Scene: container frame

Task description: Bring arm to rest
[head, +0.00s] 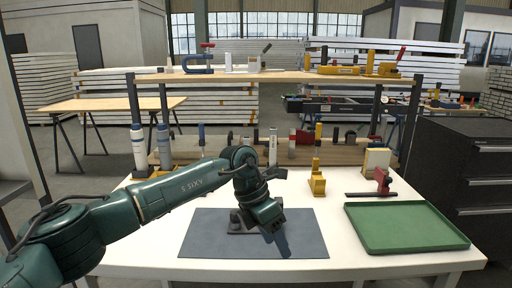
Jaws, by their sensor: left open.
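My left arm, dark green, comes in from the left and reaches across the white workbench (345,268). Its gripper (282,246) points down over the dark grey mat (205,238) in the middle of the bench. The gripper is open, and I see nothing held in it. A small dark object (238,225) shows on the mat just left of the gripper; the arm partly hides it, and I cannot tell what it is. My right gripper is not in view.
A green tray (440,246) lies at the right of the bench. A yellow tool (317,183) and a red-and-black clamp (383,182) stand behind. Tubes (138,150) stand at the back left. A wooden shelf (290,77) spans above, and a dark cabinet (455,165) is at right.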

